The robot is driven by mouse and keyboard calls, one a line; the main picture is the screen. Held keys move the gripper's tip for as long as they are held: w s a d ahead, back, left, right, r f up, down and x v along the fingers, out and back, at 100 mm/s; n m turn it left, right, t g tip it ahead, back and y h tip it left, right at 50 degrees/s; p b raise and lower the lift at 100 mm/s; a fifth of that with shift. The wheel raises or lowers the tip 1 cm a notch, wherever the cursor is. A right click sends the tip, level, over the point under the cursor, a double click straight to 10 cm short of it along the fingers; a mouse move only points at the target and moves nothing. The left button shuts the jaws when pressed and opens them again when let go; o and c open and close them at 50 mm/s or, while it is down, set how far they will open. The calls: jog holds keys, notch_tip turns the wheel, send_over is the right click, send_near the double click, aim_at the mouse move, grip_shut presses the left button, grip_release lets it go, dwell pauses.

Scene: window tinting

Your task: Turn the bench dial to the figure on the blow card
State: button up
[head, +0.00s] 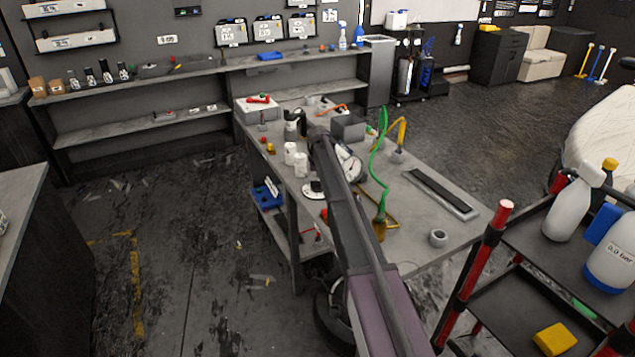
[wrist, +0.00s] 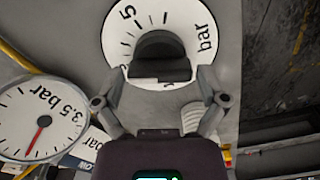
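The bench dial (wrist: 119,42) is a white disc marked "5" and "bar" in the wrist view, with a black knob (wrist: 158,46) at its middle. My gripper (wrist: 160,78) has its fingers at the knob's two sides; whether they press on it I cannot tell. In the head view my arm partly hides the dial (head: 313,190), near the bench's left edge. A round white face (wrist: 20,120) with a red needle reads "3.5 bar" beside the dial. A white card (wrist: 92,144) reading "bar" is partly covered there; its figure is hidden.
The grey workbench (head: 420,195) also carries a green coiled hose (head: 378,165), white pots (head: 300,165) and a black strip (head: 440,190). A red-posted cart (head: 487,250) with spray bottles stands at right.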

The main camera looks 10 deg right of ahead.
jog(key=c, duration=0.5)
jog(key=shift+c, duration=0.2)
jog(key=shift+n, duration=0.5)
jog(key=n, duration=1)
jog(key=shift+s+n, duration=0.1)
jog(key=shift+n, duration=0.3)
jog(key=shift+a, duration=0.1)
jog(key=o, duration=1)
jog(key=shift+c, duration=0.2)
